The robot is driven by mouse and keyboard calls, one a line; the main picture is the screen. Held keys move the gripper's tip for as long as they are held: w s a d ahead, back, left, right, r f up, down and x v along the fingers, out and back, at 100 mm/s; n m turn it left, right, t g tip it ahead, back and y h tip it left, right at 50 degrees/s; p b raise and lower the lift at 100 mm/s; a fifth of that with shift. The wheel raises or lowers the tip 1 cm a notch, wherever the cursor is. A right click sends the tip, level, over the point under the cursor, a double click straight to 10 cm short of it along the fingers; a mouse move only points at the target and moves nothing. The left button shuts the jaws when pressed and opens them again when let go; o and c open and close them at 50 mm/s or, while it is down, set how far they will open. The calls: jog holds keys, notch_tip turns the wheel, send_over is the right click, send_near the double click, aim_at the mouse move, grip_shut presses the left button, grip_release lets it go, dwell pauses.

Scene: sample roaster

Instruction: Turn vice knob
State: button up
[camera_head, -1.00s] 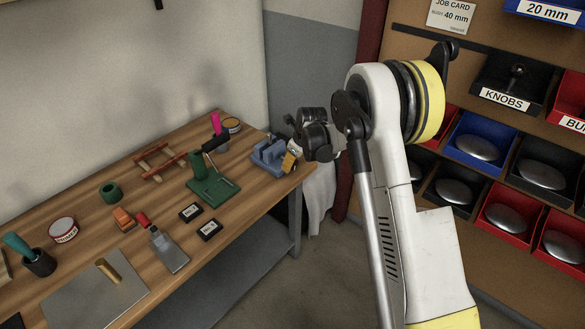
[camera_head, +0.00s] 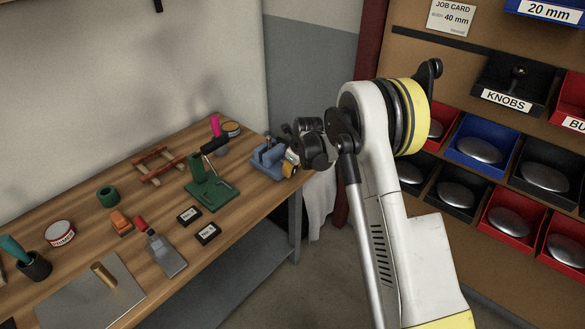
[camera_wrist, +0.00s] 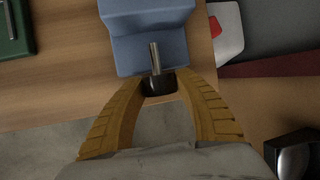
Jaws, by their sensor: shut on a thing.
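The blue vice (camera_head: 266,163) stands at the right end of the wooden bench. In the wrist view the vice (camera_wrist: 147,38) fills the top middle, with a short metal rod (camera_wrist: 155,58) on its near side. The dark vice knob (camera_wrist: 158,86) sits at the end of that rod, past the bench edge. My gripper (camera_wrist: 161,81) has its two yellow fingers around the knob, one on each side, and is shut on it. In the head view my gripper (camera_head: 290,166) is at the vice's right side, and the knob is hidden there.
A green press (camera_head: 208,188) stands left of the vice on the bench (camera_head: 75,255), among several tools and tins. A rack of bins with a knobs bin (camera_head: 512,80) is at the right. Floor in front of the bench is clear.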

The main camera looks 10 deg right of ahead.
jog(key=n+t+h, duration=0.1)
jog(key=t+h, duration=0.2)
jog(key=h, duration=0.1)
jog(key=shift+a+t, duration=0.1)
jog(key=shift+t, duration=0.2)
jog(key=n+t+h, duration=0.2)
jog(key=t+h, duration=0.2)
dwell(0.5)
jog(key=shift+h, duration=0.4)
jog(key=o, duration=1.2)
